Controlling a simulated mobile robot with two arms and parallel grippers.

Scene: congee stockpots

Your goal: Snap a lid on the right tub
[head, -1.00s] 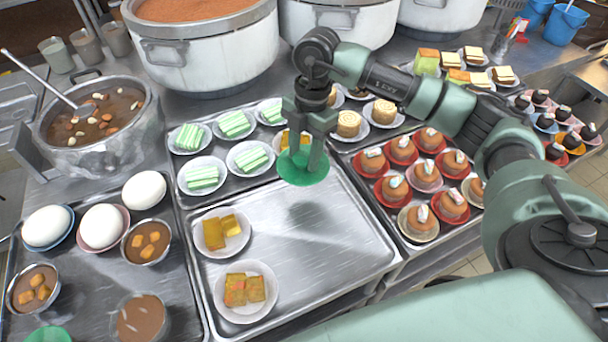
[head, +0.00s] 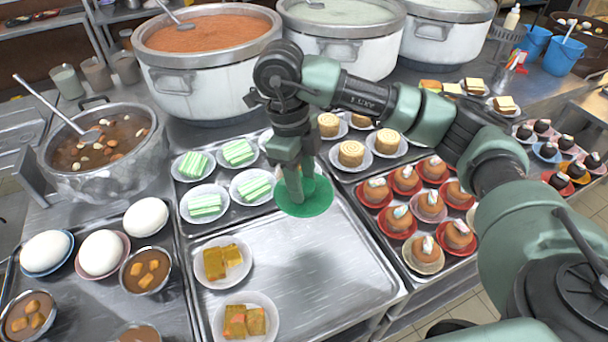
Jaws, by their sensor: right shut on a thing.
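My right gripper (head: 293,192) is shut on a round green lid (head: 318,203) and holds it over the back of the middle tray, beside the green-and-white striped cakes. The lid looks roughly level, and the fingers hide part of it. A tub with brown contents (head: 140,334) is cut off by the bottom edge at the lower left; no lid shows on its visible part. The lid and the tub are well apart. My left gripper is not in view.
The middle tray (head: 345,262) is bare at its centre. Its left side holds plates of yellow cakes (head: 222,262). Bowls with orange cubes (head: 147,270) and white buns (head: 100,252) stand on the left tray. Large stockpots (head: 210,85) line the back.

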